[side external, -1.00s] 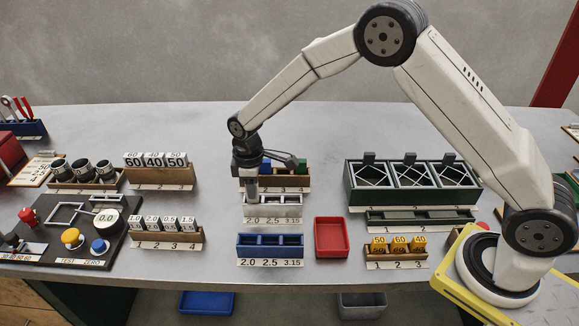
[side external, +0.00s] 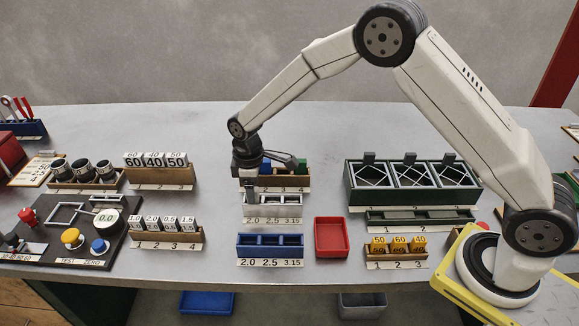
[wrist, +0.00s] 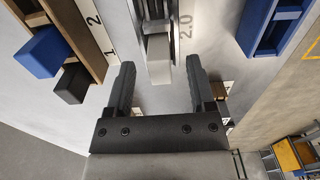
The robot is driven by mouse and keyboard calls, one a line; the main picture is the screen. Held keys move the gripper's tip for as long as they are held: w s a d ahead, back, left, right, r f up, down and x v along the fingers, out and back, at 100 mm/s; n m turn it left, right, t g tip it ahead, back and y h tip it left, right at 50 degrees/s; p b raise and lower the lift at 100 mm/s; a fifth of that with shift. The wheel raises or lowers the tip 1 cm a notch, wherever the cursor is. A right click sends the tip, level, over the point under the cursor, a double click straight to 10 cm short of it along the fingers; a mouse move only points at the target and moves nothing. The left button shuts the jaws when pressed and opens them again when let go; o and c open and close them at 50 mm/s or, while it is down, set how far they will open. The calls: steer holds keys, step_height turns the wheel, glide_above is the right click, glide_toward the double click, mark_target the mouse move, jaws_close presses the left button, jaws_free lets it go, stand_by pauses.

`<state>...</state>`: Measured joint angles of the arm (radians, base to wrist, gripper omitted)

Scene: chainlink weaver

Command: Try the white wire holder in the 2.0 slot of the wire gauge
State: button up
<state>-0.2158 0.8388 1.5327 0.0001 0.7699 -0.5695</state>
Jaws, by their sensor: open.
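The white wire holder shows in the wrist view as a pale block (wrist: 159,58), standing at the 2.0 label of the wire gauge (wrist: 183,50). I cannot tell how deep it sits in the slot. My gripper (wrist: 160,85) is open, its two fingers apart on either side of the holder's line, with the holder beyond the fingertips. In the side view the gauge (side external: 288,212) is a silver block labelled 2.0, 2.5 and 3.15. My gripper (side external: 249,168) is above its left end, and hides part of the rack behind.
Behind the gauge is a wooden rack (side external: 288,183) with coloured blocks. A blue rack (side external: 270,246) with the same size labels stands in front, and a red tray (side external: 332,237) lies to its right. Green-framed bins (side external: 412,185) stand further right.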

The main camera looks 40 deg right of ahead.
steer(key=shift+r, duration=3.8)
steer(key=shift+s+d+r, duration=0.1)
steer(key=shift+s+d, duration=0.1)
steer(key=s+d+m+t, duration=0.1)
steer(key=s+d+m, duration=0.3)
steer(key=s, duration=0.7)
steer(key=s+d+m+t, duration=0.1)
steer(key=s+d+m, duration=0.4)
steer(key=s, duration=0.5)
steer(key=shift+s+d+r+t, duration=0.3)
steer(key=shift+s+d+r, duration=0.1)
steer(key=shift+d, duration=0.4)
